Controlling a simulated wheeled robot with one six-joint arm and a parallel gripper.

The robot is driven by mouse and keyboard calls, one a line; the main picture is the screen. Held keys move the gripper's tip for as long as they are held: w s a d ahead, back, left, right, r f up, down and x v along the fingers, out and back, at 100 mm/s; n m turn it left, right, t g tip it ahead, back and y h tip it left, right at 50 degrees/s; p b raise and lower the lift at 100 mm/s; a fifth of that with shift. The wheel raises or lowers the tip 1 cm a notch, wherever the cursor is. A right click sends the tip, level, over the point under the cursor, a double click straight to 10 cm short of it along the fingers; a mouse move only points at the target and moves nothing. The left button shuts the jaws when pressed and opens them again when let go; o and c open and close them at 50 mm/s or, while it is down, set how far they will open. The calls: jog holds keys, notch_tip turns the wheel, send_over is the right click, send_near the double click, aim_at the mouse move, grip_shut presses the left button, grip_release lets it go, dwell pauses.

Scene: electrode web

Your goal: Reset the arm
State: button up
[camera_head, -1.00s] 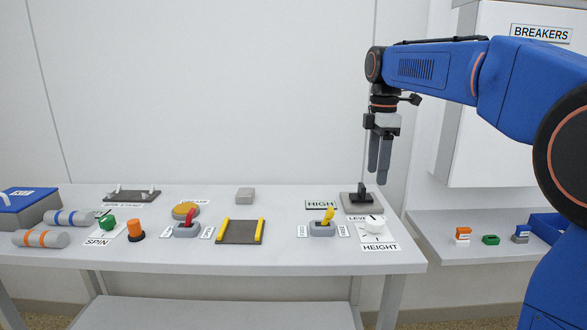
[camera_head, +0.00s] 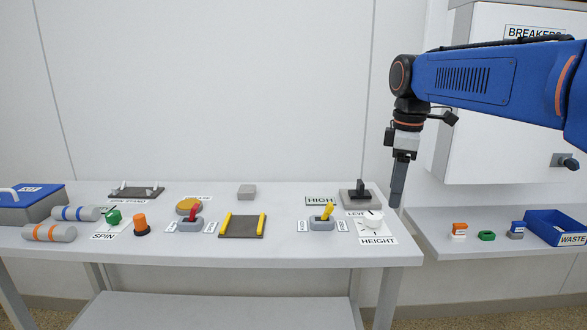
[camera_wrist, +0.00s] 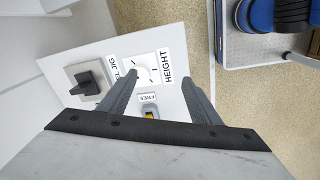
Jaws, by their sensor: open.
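My gripper (camera_head: 398,185) hangs pointing down at the right end of the white table, beside the black lever and the height dial. In the head view its fingers overlap each other edge-on. In the wrist view my gripper (camera_wrist: 160,92) has its two fingers spread well apart, with nothing held between them. Below and beyond the fingers are the white HEIGHT dial (camera_wrist: 143,74), the black lever (camera_wrist: 87,82) on its grey base, and part of a yellow-handled switch (camera_wrist: 150,112). My blue arm reaches in from the right.
The white table (camera_head: 290,254) carries a red switch (camera_head: 191,217), a dark plate with yellow rails (camera_head: 243,227), an orange knob (camera_head: 141,224) and striped cylinders (camera_head: 49,233). A side shelf holds small coloured blocks (camera_head: 487,236) and a blue WASTE bin (camera_head: 553,228). A breaker cabinet (camera_head: 490,160) stands behind.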

jog(key=s+d+f+m+t, duration=0.2)
jog(key=s+f+m, duration=0.5)
jog(key=s+f, duration=0.3)
jog(key=s+d+f+m+t, duration=0.1)
jog(key=s+f+m, duration=0.6)
jog(key=s, duration=0.8)
notch_tip(320, 180, down, 3)
jog(key=shift+s+d+r+t, duration=0.1)
jog(key=shift+s+d+t, duration=0.25)
jog(key=shift+d, duration=0.5)
